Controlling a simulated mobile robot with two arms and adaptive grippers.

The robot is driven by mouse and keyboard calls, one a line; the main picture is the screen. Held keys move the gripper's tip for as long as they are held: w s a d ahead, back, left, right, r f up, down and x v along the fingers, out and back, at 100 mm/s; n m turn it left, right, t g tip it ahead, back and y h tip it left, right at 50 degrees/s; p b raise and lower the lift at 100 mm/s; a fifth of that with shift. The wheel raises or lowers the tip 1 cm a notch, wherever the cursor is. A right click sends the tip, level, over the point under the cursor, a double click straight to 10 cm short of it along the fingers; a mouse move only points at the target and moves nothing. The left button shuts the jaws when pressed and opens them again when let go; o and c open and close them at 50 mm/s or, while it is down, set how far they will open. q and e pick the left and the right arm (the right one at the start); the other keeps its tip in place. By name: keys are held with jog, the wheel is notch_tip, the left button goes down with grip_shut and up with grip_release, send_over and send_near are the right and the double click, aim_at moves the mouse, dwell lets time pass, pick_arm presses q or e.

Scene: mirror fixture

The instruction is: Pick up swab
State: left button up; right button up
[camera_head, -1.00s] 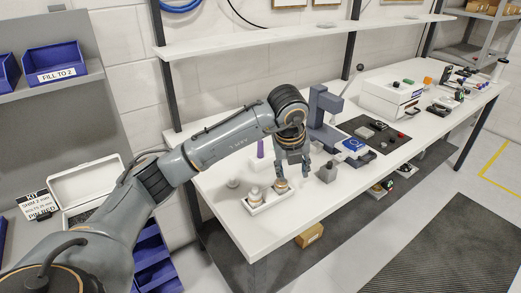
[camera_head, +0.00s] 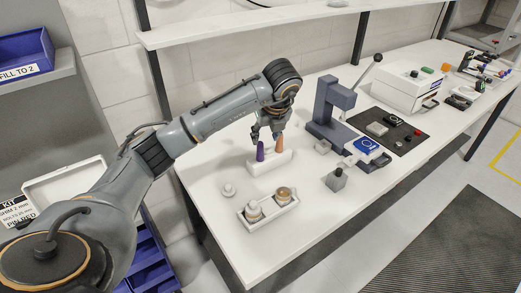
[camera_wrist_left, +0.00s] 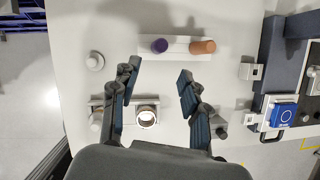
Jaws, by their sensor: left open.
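A white block (camera_head: 255,170) on the bench holds two upright pieces, one purple (camera_head: 260,151) and one orange-brown (camera_head: 279,144). I cannot tell for sure which one is the swab. In the left wrist view the purple piece (camera_wrist_left: 159,46) and the orange-brown piece (camera_wrist_left: 202,47) stand on the white block (camera_wrist_left: 181,46), beyond the fingertips. My left gripper (camera_head: 267,132) is above and just behind them, pointing down. In the left wrist view my left gripper (camera_wrist_left: 158,75) is open and nothing is between its fingers. My right gripper is not in view.
A white tray (camera_head: 268,213) with two round jars stands nearer the bench's front edge. A small white round piece (camera_head: 229,190) lies left of it. A grey block (camera_head: 336,180) and a dark blue press (camera_head: 326,108) stand to the right. A shelf runs behind.

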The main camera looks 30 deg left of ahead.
aim_at(261, 144)
pick_arm(q)
jog(key=x, duration=0.2)
jog(key=shift+a+f, duration=0.2)
jog(key=shift+f, duration=0.15)
jog(key=f+p, duration=0.1)
jog(key=w+a+f+p, duration=0.1)
jog(key=shift+w+a+f, duration=0.1)
jog(key=shift+a+f, duration=0.25)
jog(key=shift+p+x, duration=0.55)
jog(key=shift+x, duration=0.6)
jog(key=shift+w+a+f, duration=0.15)
jog(key=shift+f, duration=0.25)
jog(key=shift+c, duration=0.5)
grip_shut()
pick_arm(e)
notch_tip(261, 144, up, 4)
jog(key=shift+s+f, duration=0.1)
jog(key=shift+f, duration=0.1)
